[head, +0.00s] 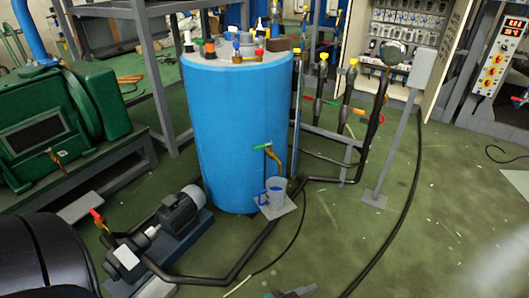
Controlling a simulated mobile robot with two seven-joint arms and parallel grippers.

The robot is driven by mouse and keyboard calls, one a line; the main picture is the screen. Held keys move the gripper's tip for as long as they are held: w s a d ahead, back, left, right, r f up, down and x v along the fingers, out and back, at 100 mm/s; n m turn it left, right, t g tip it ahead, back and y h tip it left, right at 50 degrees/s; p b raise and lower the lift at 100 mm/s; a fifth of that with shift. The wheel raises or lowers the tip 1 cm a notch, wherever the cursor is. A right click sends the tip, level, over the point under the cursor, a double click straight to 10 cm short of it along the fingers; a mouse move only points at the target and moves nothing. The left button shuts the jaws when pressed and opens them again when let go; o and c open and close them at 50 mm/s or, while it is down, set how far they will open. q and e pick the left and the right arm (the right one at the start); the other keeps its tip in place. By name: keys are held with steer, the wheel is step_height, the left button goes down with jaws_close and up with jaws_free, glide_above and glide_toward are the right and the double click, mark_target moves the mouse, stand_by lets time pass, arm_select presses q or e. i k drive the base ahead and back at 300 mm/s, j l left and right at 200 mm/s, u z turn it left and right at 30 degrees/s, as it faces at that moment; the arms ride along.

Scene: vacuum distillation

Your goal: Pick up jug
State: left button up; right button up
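The jug (274,193) is a small translucent, bluish-white vessel with a handle on its left side. It stands upright on a small grey plate (281,211) at the foot of the large blue tank (238,135). A brass tap (272,156) with a green handle sticks out of the tank just above the jug. No gripper touches the jug.
A grey motor pump (183,210) stands left of the jug, and a black pipe (240,268) runs along the floor in front of it. A grey post (399,140) stands to the right. Green floor is free at the lower right. A grey piece at the bottom edge is unclear.

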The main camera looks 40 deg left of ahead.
mark_target(272, 195)
steer(key=u, duration=1.1)
steer(key=i+l+u, duration=0.1)
steer(key=i+l, duration=0.25)
steer(key=i, duration=0.3)
steer(key=i+l+u, duration=0.15)
steer(key=i+l, duration=0.25)
steer(key=i, duration=0.2)
steer(key=i+l+u, duration=0.1)
steer(key=i+l, duration=0.35)
steer(key=i, duration=0.15)
